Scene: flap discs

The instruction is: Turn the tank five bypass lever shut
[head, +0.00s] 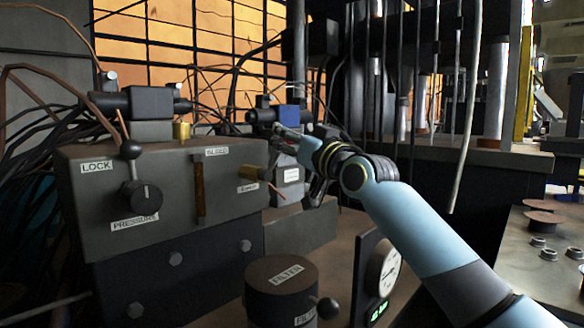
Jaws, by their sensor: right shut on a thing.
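My right arm comes in from the lower right. Its gripper (287,150) is at the right end of the grey valve block (225,170), just below a blue valve body (285,115). The gripper is shut on a small part there, which looks like the bypass lever. Its fingers and wrist hide most of that part, so I cannot make out the lever's angle. A small white label (291,175) on a grey box sits just under the gripper; its text is too small to read. My left gripper is out of view.
Loose cables hang behind and at left.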

